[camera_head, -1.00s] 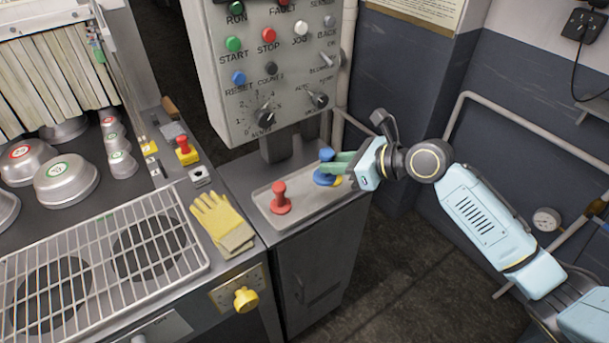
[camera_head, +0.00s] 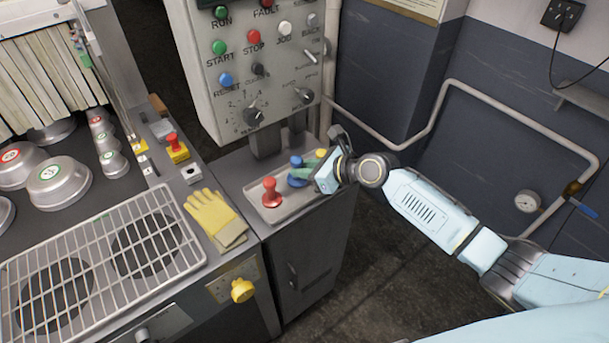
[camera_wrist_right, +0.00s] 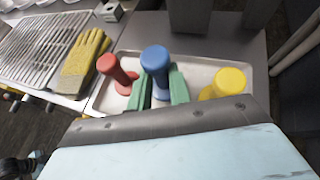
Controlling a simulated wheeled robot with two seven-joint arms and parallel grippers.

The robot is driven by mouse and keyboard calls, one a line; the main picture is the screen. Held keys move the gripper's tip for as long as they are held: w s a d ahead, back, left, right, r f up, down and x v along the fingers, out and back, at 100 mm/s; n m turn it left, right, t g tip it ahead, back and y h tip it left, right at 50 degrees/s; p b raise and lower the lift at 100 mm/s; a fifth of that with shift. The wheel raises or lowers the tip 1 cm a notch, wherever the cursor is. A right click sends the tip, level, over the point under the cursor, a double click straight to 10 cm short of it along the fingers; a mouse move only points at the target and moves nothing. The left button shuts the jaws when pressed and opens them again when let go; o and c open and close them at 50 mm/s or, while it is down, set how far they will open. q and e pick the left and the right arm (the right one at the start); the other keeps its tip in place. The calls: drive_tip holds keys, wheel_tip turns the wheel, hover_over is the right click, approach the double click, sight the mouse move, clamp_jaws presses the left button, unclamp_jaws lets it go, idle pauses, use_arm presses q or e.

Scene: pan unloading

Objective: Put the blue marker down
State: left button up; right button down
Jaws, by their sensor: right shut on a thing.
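The blue marker (camera_head: 296,171) stands upright in the shallow grey tray (camera_head: 283,213) on the cabinet top, between a red marker (camera_head: 270,194) and a yellow marker (camera_head: 321,154). My right gripper (camera_head: 308,173) reaches it from the right, with green fingers shut on it. In the right wrist view the blue marker (camera_wrist_right: 155,62) is between the two green fingers of my right gripper (camera_wrist_right: 159,84), its knob above them. My left gripper is not in view.
The control panel (camera_head: 240,70) rises behind the tray. Yellow gloves (camera_head: 215,217) lie left of it, beside a wire rack (camera_head: 100,265). A small red-topped button box (camera_head: 176,148) stands further back. Wall pipes (camera_head: 440,95) run at the right.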

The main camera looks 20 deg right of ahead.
drive_tip(key=shift+f, duration=0.95)
drive_tip(key=shift+f, duration=0.2)
drive_tip(key=c, duration=1.3)
unclamp_jaws()
drive_tip(key=shift+r, duration=0.15)
drive_tip(key=shift+s+d+r, duration=0.2)
drive_tip(key=shift+d, duration=0.05)
drive_tip(key=p+v, duration=0.1)
drive_tip(key=v, duration=1)
